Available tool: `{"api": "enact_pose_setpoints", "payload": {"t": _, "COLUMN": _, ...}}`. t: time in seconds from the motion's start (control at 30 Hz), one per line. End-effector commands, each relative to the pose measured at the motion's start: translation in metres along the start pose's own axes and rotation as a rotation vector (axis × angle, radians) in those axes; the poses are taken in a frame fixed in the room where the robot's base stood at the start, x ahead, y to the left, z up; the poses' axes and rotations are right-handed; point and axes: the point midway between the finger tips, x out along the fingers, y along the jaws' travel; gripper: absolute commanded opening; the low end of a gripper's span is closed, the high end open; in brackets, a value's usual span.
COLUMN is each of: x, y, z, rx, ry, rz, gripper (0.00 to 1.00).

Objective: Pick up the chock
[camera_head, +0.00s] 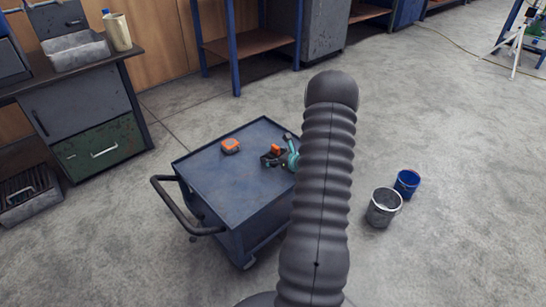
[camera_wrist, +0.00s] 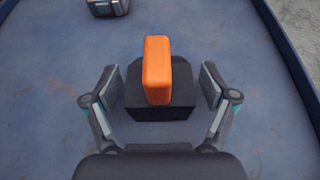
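The chock (camera_wrist: 158,72) appears as a black block with an upright orange part on top, sitting on the blue cart top. My gripper (camera_wrist: 161,86) is open, with one finger on each side of the chock and a gap visible on both sides.
The blue cart (camera_head: 235,190) has a raised rim. An orange and grey object (camera_head: 230,145) lies on it left of the chock; part of a grey object (camera_wrist: 108,7) shows in the wrist view. Two buckets (camera_head: 383,207) (camera_head: 407,183) stand on the floor to the right.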

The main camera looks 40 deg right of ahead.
Motion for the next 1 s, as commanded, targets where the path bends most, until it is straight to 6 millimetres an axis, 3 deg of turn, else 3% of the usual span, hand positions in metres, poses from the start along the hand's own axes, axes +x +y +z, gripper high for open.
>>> {"api": "enact_pose_setpoints", "payload": {"t": 0.03, "x": 0.0, "y": 0.0, "z": 0.0, "rx": 0.0, "ry": 0.0, "rz": 0.0, "gripper": 0.68}}
{"api": "enact_pose_setpoints", "payload": {"t": 0.2, "x": 0.0, "y": 0.0, "z": 0.0, "rx": 0.0, "ry": 0.0, "rz": 0.0, "gripper": 0.25}}
{"api": "enact_pose_setpoints", "payload": {"t": 0.27, "x": 0.0, "y": 0.0, "z": 0.0, "rx": 0.0, "ry": 0.0, "rz": 0.0, "gripper": 0.13}}
{"api": "enact_pose_setpoints", "payload": {"t": 0.67, "x": -0.003, "y": 0.0, "z": 0.007, "rx": -0.003, "ry": -0.002, "rz": 0.0, "gripper": 0.13}}
{"api": "enact_pose_setpoints", "payload": {"t": 0.93, "x": -0.017, "y": 0.0, "z": 0.042, "rx": -0.005, "ry": -0.004, "rz": -0.002, "gripper": 0.13}}
{"api": "enact_pose_setpoints", "payload": {"t": 1.0, "x": -0.02, "y": -0.018, "z": 0.048, "rx": -0.005, "ry": -0.004, "rz": -0.004, "gripper": 0.13}}
